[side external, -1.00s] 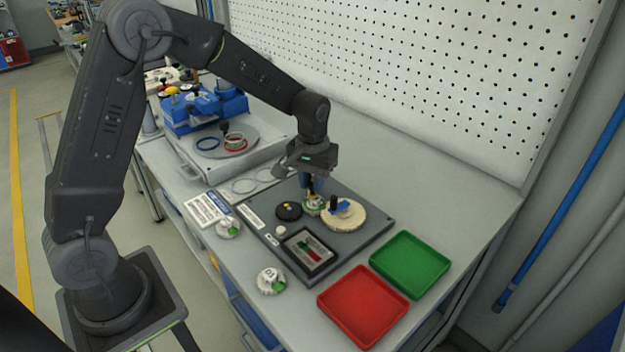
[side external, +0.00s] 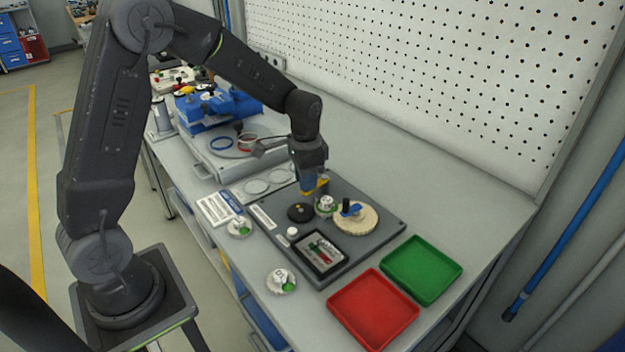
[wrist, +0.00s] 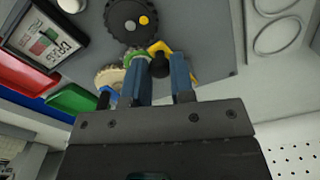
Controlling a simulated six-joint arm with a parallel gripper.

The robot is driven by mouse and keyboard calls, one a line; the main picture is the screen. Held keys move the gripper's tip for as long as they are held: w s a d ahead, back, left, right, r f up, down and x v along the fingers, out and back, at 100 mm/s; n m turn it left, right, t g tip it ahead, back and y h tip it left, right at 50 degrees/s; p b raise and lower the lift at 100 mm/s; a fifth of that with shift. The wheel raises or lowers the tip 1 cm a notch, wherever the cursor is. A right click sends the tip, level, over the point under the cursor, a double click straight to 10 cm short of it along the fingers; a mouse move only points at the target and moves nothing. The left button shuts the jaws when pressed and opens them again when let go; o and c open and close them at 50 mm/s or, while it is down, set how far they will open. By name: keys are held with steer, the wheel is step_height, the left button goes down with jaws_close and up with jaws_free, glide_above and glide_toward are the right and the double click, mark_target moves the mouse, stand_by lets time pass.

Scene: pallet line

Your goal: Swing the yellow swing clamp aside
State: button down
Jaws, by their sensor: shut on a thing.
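The yellow swing clamp (side external: 320,187) stands on the dark grey fixture plate (side external: 370,239), behind a round white and green part (side external: 326,206). In the wrist view its bent yellow arm (wrist: 189,64) shows past my fingers, with a black knob (wrist: 159,66) between them. My gripper (side external: 307,190) is shut on the clamp at this knob. The clamp's arm appears beside the part, no longer over its middle. The clamp's pivot is partly hidden by my fingers.
A black gear disc (side external: 300,212) and a cream disc with a blue piece (side external: 357,221) sit close by on the plate. A framed display (side external: 320,252), red tray (side external: 373,310) and green tray (side external: 421,270) are nearer the front. Free bench lies right of the plate.

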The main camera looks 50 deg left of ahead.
steer(key=a+m, duration=0.1)
steer(key=m, duration=0.1)
steer(key=a+m, duration=0.1)
steer(key=m, duration=0.1)
steer(key=shift+a, duration=0.3)
steer(key=shift+w+a+m, duration=0.25)
steer(key=shift+a+m, duration=0.15)
steer(key=shift+m, duration=0.55)
steer(key=shift+w+a+m, duration=0.2)
steer(key=shift+a+m, duration=0.2)
steer(key=shift+m, duration=0.55)
steer(key=c, duration=1)
jaws_free()
step_height(320, 180, up, 14)
steer(key=shift+f, duration=0.1)
